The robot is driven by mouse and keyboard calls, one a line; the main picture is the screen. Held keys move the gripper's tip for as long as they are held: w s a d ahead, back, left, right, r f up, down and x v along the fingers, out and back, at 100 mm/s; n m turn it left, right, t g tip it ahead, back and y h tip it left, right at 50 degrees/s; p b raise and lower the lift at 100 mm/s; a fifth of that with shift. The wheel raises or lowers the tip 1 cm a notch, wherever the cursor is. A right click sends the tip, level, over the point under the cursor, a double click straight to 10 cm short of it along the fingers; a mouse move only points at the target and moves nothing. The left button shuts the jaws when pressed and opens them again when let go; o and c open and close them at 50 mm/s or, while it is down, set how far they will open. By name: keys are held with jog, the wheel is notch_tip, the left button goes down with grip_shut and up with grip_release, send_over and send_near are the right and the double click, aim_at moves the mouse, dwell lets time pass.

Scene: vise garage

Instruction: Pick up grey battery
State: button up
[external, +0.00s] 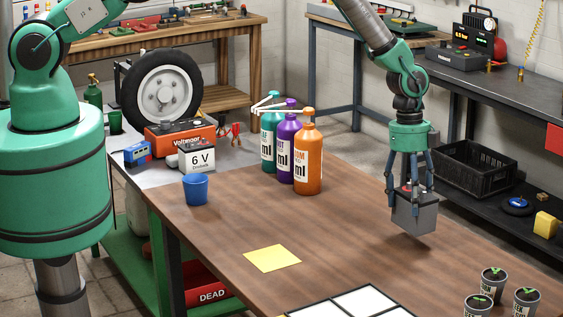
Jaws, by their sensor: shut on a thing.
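The grey battery (413,216) is a small dark grey block with terminals on top, one of them red. It hangs in my gripper (411,190) at the right side of the brown table, and seems to be above the tabletop. My gripper points straight down, with its fingers closed on the battery's sides. Part of the battery's upper sides is hidden behind the fingers.
A yellow square (272,258) and a white-panelled grid (352,303) lie on the table (330,215). Three pump bottles (289,150), a blue cup (196,189) and a white 6 V battery (197,158) stand further back. Potted seedlings (493,282) stand front right.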

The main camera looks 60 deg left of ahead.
jog(key=s+a+r+b, duration=0.1)
jog(key=s+a, duration=0.3)
jog(key=s, duration=0.5)
jog(key=shift+a, duration=0.2)
